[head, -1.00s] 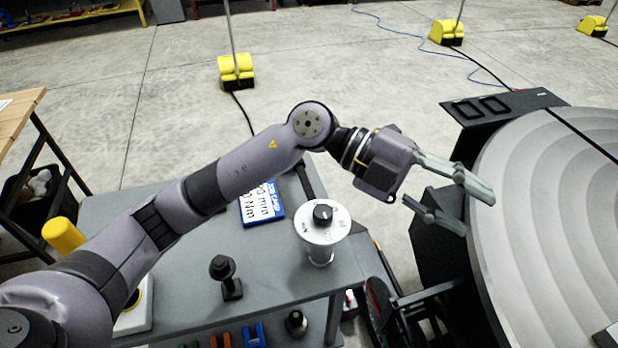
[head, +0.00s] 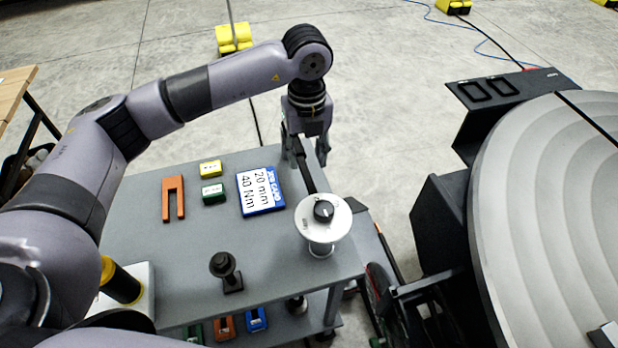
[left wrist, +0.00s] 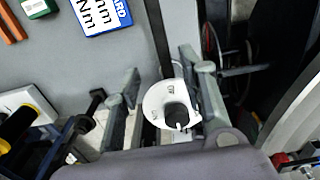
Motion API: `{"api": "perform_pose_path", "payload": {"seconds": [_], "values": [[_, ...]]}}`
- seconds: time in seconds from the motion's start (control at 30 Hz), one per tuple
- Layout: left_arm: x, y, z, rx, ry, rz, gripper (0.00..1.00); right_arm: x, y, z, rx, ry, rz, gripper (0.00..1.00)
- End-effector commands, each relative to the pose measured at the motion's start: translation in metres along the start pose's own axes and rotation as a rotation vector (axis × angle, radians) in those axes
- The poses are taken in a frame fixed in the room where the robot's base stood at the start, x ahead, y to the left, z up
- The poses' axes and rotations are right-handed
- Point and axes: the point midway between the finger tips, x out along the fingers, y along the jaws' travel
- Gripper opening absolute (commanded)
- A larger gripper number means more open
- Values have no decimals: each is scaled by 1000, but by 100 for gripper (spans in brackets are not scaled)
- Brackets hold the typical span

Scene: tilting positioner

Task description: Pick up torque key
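No part is plainly marked as the torque key. A long black bar (head: 308,178) lies along the table's right side, between the job card and the white dial; it could be the key, but I cannot tell. In the left wrist view the bar (left wrist: 158,38) runs up from the dial. My left gripper (head: 306,157) points down over the far end of the bar, fingers apart. The left wrist view shows the open gripper (left wrist: 160,64) with nothing clearly held. Whether it touches the bar is unclear. My right gripper is not in view.
The white dial with black knob (head: 323,226) stands at the table's right edge. The blue-edged job card (head: 261,192), green block (head: 213,193), yellow block (head: 210,169), orange fork (head: 173,199) and black post (head: 224,268) sit left. The large round positioner plate (head: 560,210) is at right.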

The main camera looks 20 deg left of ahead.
Motion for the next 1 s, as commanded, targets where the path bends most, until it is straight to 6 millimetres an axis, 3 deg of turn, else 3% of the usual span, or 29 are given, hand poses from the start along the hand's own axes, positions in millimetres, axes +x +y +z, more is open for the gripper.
{"api": "perform_pose_path", "payload": {"seconds": [0.13, 0.4, 0.57, 0.7, 1.0], "values": [[23, 0, 0, -1, 3, 2, 38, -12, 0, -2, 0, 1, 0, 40], [42, -1, -1, 1, 2, 1, 38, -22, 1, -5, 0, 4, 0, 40], [65, -3, -3, 1, 4, 2, 38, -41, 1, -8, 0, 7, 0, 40], [83, -4, -2, 1, 3, 0, 38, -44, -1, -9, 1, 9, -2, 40], [88, -4, -2, 2, 0, -2, 37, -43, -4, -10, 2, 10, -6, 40]]}}
